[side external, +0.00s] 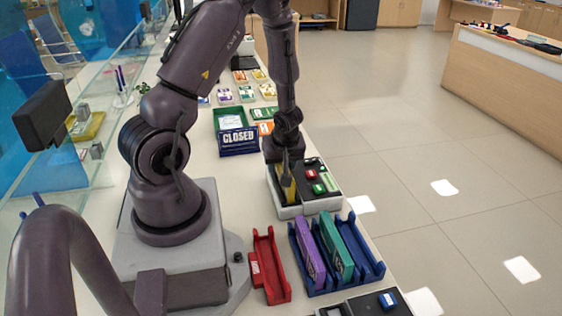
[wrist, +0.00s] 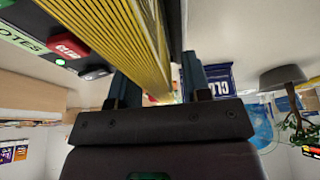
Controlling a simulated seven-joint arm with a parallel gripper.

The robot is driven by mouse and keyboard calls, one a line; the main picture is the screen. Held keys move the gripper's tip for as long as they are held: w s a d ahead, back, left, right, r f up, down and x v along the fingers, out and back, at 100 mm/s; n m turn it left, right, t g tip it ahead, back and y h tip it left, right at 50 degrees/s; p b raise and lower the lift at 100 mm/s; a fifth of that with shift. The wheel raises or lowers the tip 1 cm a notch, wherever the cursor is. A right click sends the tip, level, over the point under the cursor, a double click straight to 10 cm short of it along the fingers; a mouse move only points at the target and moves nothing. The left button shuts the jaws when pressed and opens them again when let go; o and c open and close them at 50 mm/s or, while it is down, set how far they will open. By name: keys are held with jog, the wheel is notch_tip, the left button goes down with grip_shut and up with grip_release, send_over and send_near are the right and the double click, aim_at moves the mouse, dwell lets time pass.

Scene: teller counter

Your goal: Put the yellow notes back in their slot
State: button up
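The yellow notes (wrist: 120,40) are an upright, ribbed bundle. In the side view they show as a thin yellow strip (side external: 289,189) at the left of a grey-and-black counter unit (side external: 295,209). My gripper (side external: 286,165) points down at the bundle's top. In the wrist view its fingers (wrist: 158,82) stand apart on either side of the bundle; I cannot tell whether both press on it. The bundle's lower end is not clear. A blue slotted rack (side external: 374,268) in front holds a purple bundle (side external: 309,252) and a green bundle (side external: 336,247), with bare room at its right.
A red tray (side external: 267,265) stands left of the rack. Red and green buttons (side external: 316,181) lie on the unit's right. A blue CLOSED sign (side external: 238,141) stands behind, with colored cards farther back. Another dark unit (side external: 362,306) is at the front edge.

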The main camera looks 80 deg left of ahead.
jog(key=shift+r, duration=0.15)
jog(key=shift+r, duration=0.25)
jog(key=w+d+r+m+t+h, duration=0.1)
jog(key=w+d+r+m+t, duration=0.25)
jog(key=d+r, duration=0.4)
jog(key=w+d+r+m+t+h, duration=0.1)
jog(key=w+d+r+m+t, duration=0.25)
jog(key=r, duration=0.65)
jog(key=w+d+r+m+t+h, duration=0.1)
jog(key=w+d+r+m+t, duration=0.25)
jog(key=d+r, duration=0.4)
jog(key=s+d+r+m+g+h, duration=0.2)
jog(key=s+d+r+m+h, duration=0.2)
jog(key=s+d+m, duration=0.25)
jog(key=s+a+f+m+g+y, duration=0.1)
jog(key=s+g+y, duration=0.1)
jog(key=s, duration=0.6)
jog(key=shift+s+a+g+y, duration=0.25)
jog(key=shift+g+y, duration=0.05)
jog(key=shift+g, duration=0.15)
